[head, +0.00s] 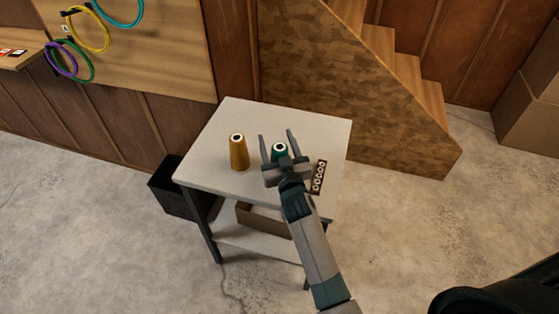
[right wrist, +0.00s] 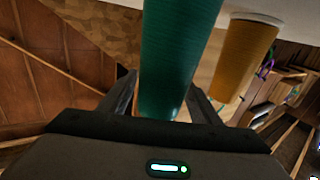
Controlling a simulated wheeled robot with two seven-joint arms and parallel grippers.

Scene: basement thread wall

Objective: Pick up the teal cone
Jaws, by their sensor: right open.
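The teal cone (head: 280,148) stands on the small table (head: 218,178), partly hidden by my right gripper in the head view. In the right wrist view the teal cone (right wrist: 178,50) is large and close, with a finger showing on either side of it. My right gripper (head: 277,135) is open, its two fingers reaching past the cone's sides. I cannot tell whether either finger touches it. My left gripper is not in view.
A mustard cone (head: 239,152) stands left of the teal one; it also shows in the right wrist view (right wrist: 245,58). A dark strip with several pale rings (head: 319,177) lies on the right. A dark bin (head: 175,190) stands beside the table, and wooden stairs (head: 350,90) rise behind.

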